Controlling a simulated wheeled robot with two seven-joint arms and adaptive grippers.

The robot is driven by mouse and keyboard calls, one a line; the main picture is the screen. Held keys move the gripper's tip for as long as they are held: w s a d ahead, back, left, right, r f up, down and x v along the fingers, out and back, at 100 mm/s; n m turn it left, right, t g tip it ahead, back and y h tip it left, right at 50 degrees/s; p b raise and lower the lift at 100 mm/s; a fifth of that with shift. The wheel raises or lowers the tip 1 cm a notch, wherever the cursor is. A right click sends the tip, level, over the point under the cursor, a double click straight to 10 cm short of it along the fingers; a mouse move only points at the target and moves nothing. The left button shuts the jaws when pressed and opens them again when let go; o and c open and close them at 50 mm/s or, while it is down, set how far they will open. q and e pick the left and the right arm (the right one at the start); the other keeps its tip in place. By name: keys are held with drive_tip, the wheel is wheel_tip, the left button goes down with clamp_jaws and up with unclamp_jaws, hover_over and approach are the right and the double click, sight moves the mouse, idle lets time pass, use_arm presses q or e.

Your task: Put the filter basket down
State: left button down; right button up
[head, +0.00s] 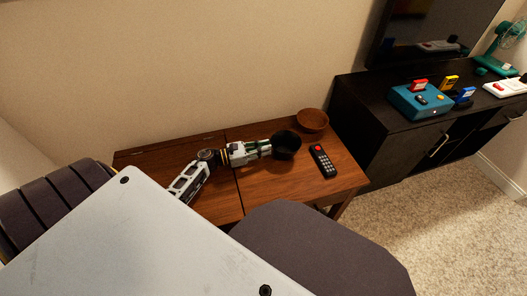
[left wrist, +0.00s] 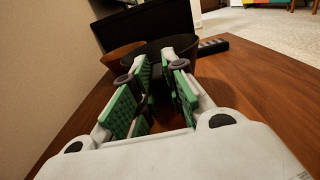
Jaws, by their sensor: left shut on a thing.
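The filter basket (head: 287,142) is a black, round, open cup at the right part of the wooden table in the head view. In the left wrist view the black basket (left wrist: 187,45) shows just past the fingertips, partly hidden by them. My left gripper (head: 268,148) reaches in from the left and is shut on the basket's near side. Its green-padded fingers (left wrist: 165,62) also show in the left wrist view. The basket looks upright and at or close to the tabletop; I cannot tell whether it touches. My right gripper is not in view.
The wooden table (head: 218,206) holds a brown bowl (head: 312,120) just behind the basket and a black remote (head: 322,161) to its right. A dark chair (head: 315,250) stands in front. A black cabinet (head: 380,125) with toy-like devices is at right. The tabletop's front right is clear.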

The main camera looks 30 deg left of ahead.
use_arm(q)
drive_tip(key=shift+f, duration=0.4)
drive_tip(key=c, duration=1.5)
unclamp_jaws()
drive_tip(key=shift+f, duration=0.1)
drive_tip(key=shift+o, duration=0.2)
